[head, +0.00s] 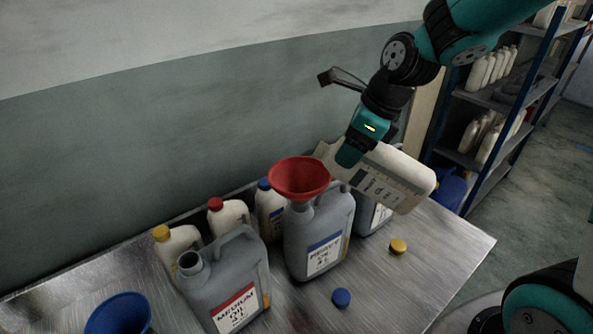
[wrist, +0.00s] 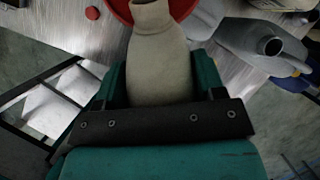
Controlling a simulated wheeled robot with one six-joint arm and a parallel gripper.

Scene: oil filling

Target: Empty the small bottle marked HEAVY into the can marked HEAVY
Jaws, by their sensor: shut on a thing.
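My gripper (head: 350,154) is shut on a white bottle (head: 398,176), tipped to near level with its neck to the left. The label is upside down and I cannot read its marking. The grey can marked HEAVY (head: 319,238), with a blue-edged label, stands upright on the table with a red funnel (head: 299,178) in its mouth. The bottle's neck is at the funnel's upper right edge. In the wrist view the bottle (wrist: 158,65) lies between my fingers (wrist: 160,80), its mouth over the red funnel (wrist: 182,8). No flowing oil shows.
An open grey can marked MEDIUM (head: 228,285) stands left. Another grey can (head: 372,218) stands behind right, partly hidden. Small capped bottles (head: 228,214) line the wall. A blue funnel (head: 118,313), blue cap (head: 341,297) and yellow cap (head: 398,246) lie on the metal table (head: 440,250).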

